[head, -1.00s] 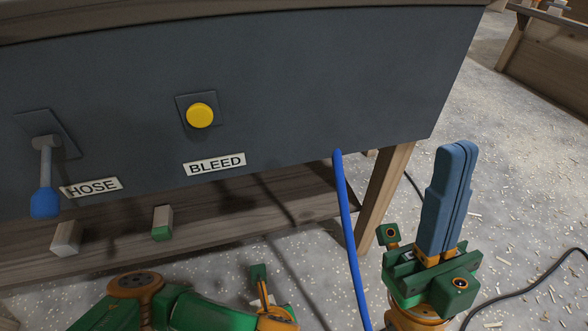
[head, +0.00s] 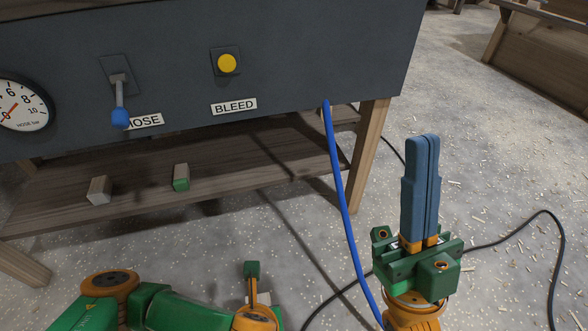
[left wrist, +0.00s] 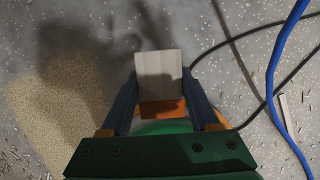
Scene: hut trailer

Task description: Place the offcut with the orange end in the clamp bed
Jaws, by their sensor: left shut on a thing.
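The offcut with the orange end (left wrist: 160,75) is a pale wooden block in the left wrist view, its orange end towards the palm. My left gripper (left wrist: 160,88) is shut on it, with a blue finger on each side, above the speckled floor. In the head view my left arm is low at the bottom and its fingers are mostly hidden. My right gripper (head: 420,190) points up at the right, its blue fingers together and empty. I see no clamp bed in these views.
A grey panel (head: 300,50) carries a yellow button (head: 227,63), a blue-tipped lever (head: 120,117) and a gauge (head: 20,105). On the wooden shelf (head: 130,165) below lie a green-ended offcut (head: 181,178) and another block (head: 99,190). A blue hose (head: 342,185) hangs near my right gripper.

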